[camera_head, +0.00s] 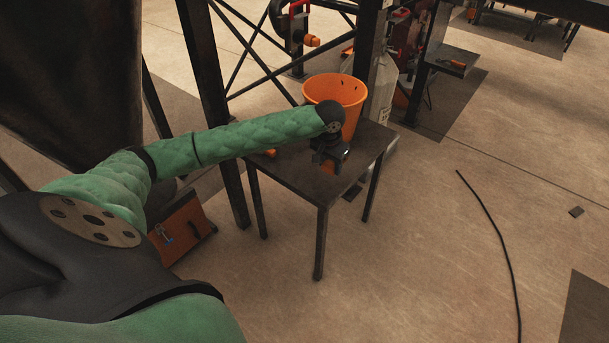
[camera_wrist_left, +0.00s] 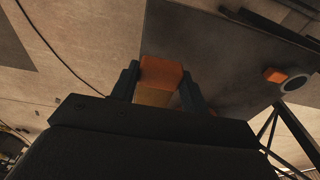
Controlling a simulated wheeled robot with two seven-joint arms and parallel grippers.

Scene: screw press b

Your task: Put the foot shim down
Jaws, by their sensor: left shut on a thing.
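My left gripper (camera_head: 329,162) reaches over the small dark table (camera_head: 310,184), near its right side. In the left wrist view, its two dark fingers (camera_wrist_left: 160,88) are shut on an orange-brown block (camera_wrist_left: 161,72), which I take to be the foot shim. The block sits between the fingers with its orange end showing beyond them. In the head view the shim is hidden by the gripper. The dark tabletop (camera_wrist_left: 215,50) lies beyond the fingers in the wrist view. I cannot tell whether the shim touches it. My right gripper is not in view.
An orange bucket (camera_head: 335,90) stands at the table's back, just behind the gripper. A small orange piece (camera_head: 270,153) lies at the left edge, partly behind my arm. The table's front is bare. A black cable (camera_head: 492,228) lies on the floor at right.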

